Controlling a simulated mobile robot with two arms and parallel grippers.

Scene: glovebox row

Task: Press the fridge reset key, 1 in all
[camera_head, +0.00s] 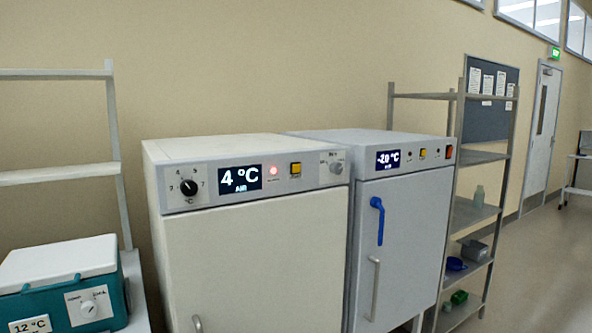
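A white fridge (255,262) stands in the middle, its display (240,178) reading 4 °C AIR. On its top panel a red lamp (273,170) glows, and right of it sits a square yellow key (295,169) in a dark frame. The small print under the key is too small to read. A dial (189,188) is at the panel's left and a grey knob (336,167) at its right. The fridge door looks shut. Neither of my grippers is in view.
A grey freezer (405,230) showing -20 °C stands close on the right, with its own yellow key (422,153), an orange-red switch (449,152) and a blue lever (378,220). A teal cool box (108,290) is at left. Open floor lies right.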

